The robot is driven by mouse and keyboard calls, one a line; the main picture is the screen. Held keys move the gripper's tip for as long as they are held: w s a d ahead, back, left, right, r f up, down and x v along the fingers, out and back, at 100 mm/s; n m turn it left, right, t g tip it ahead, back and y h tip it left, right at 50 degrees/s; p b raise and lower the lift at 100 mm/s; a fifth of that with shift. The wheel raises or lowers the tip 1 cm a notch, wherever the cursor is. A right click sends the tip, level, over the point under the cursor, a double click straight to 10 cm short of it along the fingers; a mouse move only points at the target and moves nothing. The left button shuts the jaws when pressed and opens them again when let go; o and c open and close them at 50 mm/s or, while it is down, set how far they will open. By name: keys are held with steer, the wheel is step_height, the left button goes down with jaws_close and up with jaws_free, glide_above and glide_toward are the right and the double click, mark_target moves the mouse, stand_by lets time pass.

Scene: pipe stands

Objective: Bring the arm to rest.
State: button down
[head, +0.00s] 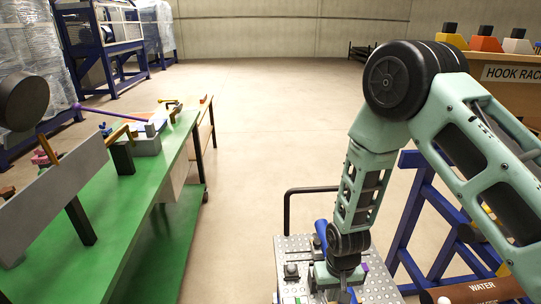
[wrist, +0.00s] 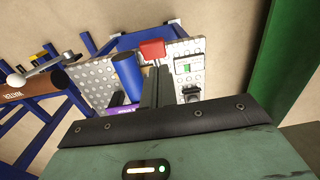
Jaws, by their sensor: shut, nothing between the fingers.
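My pale green arm (head: 365,185) fills the right of the head view, bent at the elbow with its forearm pointing down. My gripper (head: 346,296) is low over a perforated metal plate (head: 290,246), partly cut off by the bottom edge. In the wrist view my gripper's dark fingers (wrist: 157,84) are together with nothing between them. A blue cylinder (wrist: 127,74) and a red block (wrist: 152,50) show close to the fingers. I cannot tell whether the fingers touch either. The blue cylinder also shows beside my wrist in the head view (head: 321,232).
A green workbench (head: 130,225) with a grey beam and tools stands at the left. A blue stand (head: 408,225) holds a brown pipe marked WATER (head: 480,291) at the right. A hook rack (head: 510,75) is behind my arm. Open floor (head: 270,130) lies between.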

steer(key=s+a+r+n+y, duration=0.15)
steer(key=s+a+r, duration=0.25)
steer(key=r, duration=0.5)
steer(key=s+a+r+n, duration=0.2)
steer(key=s+a+r, duration=0.1)
steer(key=r, duration=0.7)
steer(key=s+d+r+n+h, duration=0.1)
steer(key=s+r+n, duration=0.3)
steer(key=s+r, duration=0.6)
steer(key=s+d, duration=0.1)
steer(key=s, duration=0.2)
steer(key=shift+r, duration=0.35)
steer(key=shift+w, duration=0.1)
